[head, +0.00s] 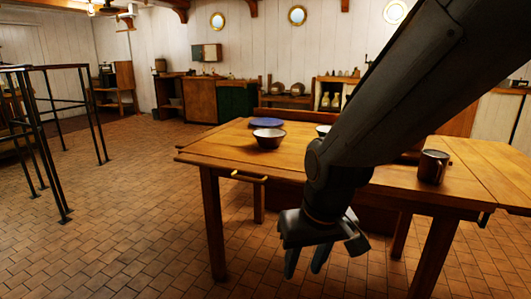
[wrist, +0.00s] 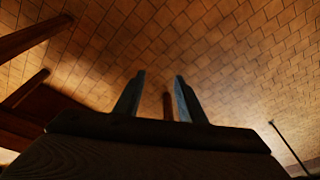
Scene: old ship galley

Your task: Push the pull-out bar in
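A wooden table (head: 231,148) stands in front of me. A brass handle-like bar (head: 249,177) sits at its front edge, left of my arm; I take this for the pull-out bar, and how far it stands out is hard to tell. My gripper (head: 306,267) hangs below the tabletop level, to the right of and lower than the brass bar, pointing down. In the wrist view its two fingers (wrist: 158,98) stand apart with a gap between them. Nothing is visibly held; a brown upright shape shows in the gap against the floor. The bar does not show clearly in the wrist view.
On the table are a bowl (head: 269,138), a blue plate (head: 265,123) and a dark mug (head: 433,167). A table leg (head: 213,222) stands left of my gripper. Black railings (head: 97,120) stand at the left. The tiled floor (head: 130,215) between them is clear.

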